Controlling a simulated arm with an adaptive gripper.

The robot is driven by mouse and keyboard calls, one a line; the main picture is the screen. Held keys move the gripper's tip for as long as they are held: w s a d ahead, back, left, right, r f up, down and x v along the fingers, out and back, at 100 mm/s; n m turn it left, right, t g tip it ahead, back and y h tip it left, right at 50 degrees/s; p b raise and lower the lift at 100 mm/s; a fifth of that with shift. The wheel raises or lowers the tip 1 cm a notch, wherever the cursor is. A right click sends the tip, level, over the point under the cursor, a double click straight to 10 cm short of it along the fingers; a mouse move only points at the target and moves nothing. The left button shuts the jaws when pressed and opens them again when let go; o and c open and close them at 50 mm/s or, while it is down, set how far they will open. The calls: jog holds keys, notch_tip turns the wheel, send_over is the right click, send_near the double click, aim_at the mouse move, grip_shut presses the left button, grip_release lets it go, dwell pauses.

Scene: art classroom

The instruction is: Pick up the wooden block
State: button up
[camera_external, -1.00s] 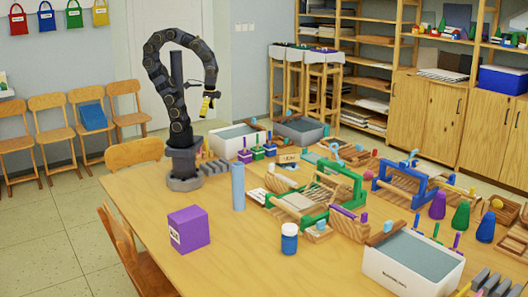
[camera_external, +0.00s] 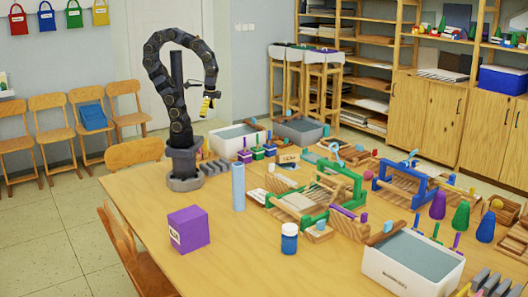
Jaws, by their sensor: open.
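My gripper (camera_external: 207,106) hangs from the curved dark arm, high above the back left of the table, open and well apart from everything on it. No single piece is plainly the wooden block. A small tan wooden piece with dark lettering (camera_external: 289,158) stands at the middle back of the table. Another small wooden piece (camera_external: 318,234) lies near the blue jar, with a light blue piece on top. I cannot tell which one the task names.
On the table (camera_external: 130,190) stand a purple box (camera_external: 189,229), a blue cylinder (camera_external: 238,187), a white-lidded blue jar (camera_external: 289,238), green (camera_external: 345,178) and blue (camera_external: 405,182) frames, and a white bin (camera_external: 412,262). The table's left part is mostly clear.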

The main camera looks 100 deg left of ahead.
dwell(0.3)
jog(key=w+f+t+h, duration=0.2)
jog(key=w+h, duration=0.1)
jog(key=w, duration=1)
jog(key=n+t+y, duration=0.1)
jog(key=n+t, duration=0.5)
send_over(287, 157)
jog(key=s+a, duration=0.4)
jog(key=a, duration=0.1)
jog(key=f, duration=1.9)
jog(key=shift+w+d+f, duration=0.2)
jog(key=shift+d, duration=0.05)
jog(key=shift+a+f, duration=0.1)
jog(key=shift+f, duration=0.25)
jog(key=x, duration=0.6)
jog(key=shift+s+f, duration=0.1)
jog(key=shift+s, duration=0.05)
jog(key=shift+w+f, duration=0.3)
jog(key=shift+f, duration=0.1)
